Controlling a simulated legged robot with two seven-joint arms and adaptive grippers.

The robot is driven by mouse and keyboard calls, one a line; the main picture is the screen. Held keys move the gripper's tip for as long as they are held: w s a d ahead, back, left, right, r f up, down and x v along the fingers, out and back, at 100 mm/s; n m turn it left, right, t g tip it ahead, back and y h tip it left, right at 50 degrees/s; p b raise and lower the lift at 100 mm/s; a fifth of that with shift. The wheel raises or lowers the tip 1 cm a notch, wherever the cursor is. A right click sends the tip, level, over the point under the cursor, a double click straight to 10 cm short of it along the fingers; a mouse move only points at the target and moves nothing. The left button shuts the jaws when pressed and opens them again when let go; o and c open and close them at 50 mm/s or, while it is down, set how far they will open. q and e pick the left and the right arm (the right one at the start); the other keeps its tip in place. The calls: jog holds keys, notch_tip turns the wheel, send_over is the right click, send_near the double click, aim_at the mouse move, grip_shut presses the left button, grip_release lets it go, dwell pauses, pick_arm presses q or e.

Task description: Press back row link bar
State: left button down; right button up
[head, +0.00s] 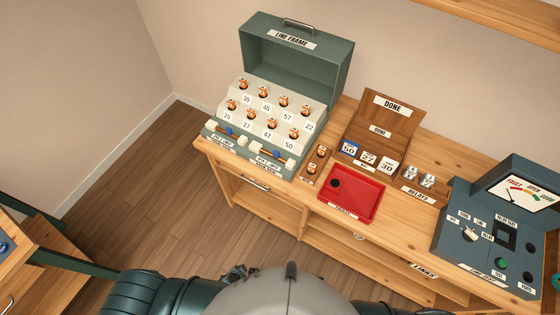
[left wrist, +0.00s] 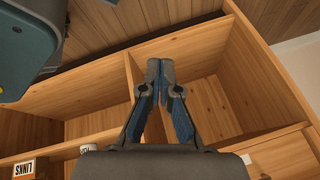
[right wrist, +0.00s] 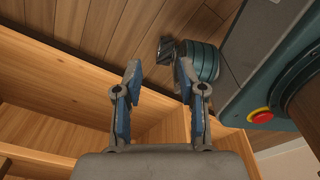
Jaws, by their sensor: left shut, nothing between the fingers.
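The green line frame case (head: 300,65) stands open at the back left of the bench in the head view. Its stepped white panel has two rows of numbered orange-topped pieces. Along its front lip are two bars with blue parts, a left one (head: 227,131) and a right one (head: 276,154). Each has a small label below, too small to read, so I cannot tell which is the back row's. My left gripper (left wrist: 160,78) is shut and empty, facing the bench's wooden shelves. My right gripper (right wrist: 157,78) is open and empty beside the woodwork. Both are away from the bars.
Right of the case on the bench (head: 400,225) are a small holder with orange-topped pieces (head: 317,160), a red tray (head: 352,195), a wooden DONE box (head: 383,118), a relays holder (head: 419,178) and a grey meter console (head: 490,232). Open shelves lie below the benchtop.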

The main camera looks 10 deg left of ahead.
pick_arm(q)
jog(key=w+d+r+m+t+b, duration=0.1)
jog(key=w+d+r+m+t, duration=0.35)
jog(key=w+r, duration=0.65)
jog(key=m+t+h+b, duration=0.2)
jog(key=m+t, duration=0.6)
send_near(275, 155)
jog(key=s+d, duration=0.2)
jog(key=shift+s+d+n+h, duration=0.15)
jog(key=shift+d+n+h, duration=0.05)
jog(key=shift+n+h, duration=0.1)
jog(key=w, duration=0.3)
jog(key=w+d, duration=0.1)
jog(key=w, duration=0.2)
jog(key=w+p, duration=0.1)
jog(key=w, duration=0.2)
jog(key=shift+d, duration=0.15)
jog(key=shift+w+f, duration=0.1)
jog(key=shift+w, duration=0.4)
